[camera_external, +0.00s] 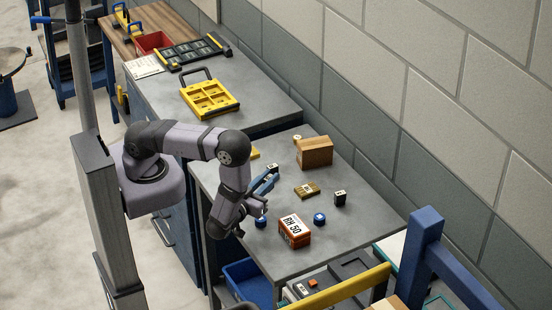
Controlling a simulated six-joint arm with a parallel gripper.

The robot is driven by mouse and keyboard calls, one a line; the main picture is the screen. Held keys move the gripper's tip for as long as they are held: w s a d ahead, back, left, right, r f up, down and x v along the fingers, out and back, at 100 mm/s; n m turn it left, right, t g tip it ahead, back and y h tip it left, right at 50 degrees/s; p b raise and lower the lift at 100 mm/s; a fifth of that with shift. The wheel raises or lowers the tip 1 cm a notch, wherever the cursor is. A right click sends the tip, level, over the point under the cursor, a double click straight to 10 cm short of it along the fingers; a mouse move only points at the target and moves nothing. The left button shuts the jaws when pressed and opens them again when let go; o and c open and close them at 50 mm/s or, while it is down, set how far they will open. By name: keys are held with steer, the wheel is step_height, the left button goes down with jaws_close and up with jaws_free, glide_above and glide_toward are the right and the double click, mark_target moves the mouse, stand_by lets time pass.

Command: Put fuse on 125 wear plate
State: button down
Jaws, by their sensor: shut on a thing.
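My gripper (260,206) is low over the left part of the grey worktable, at the end of my downward-bent arm. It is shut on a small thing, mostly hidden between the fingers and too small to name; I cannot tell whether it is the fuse. A flat brass-brown plate with a pale label (307,190) lies right of my gripper, apart from it. It looks like the wear plate, but its number is not readable here. Its top looks bare apart from the label.
An orange-red box marked RH 50 (294,231), blue round pieces (319,218) (261,222) and a black labelled block (340,198) stand around the plate. A blue bar (264,184) is close behind my gripper. A cardboard box (316,152) stands farther back. The table's front right is clear.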

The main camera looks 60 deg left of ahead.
steer(key=shift+w+r, duration=0.25)
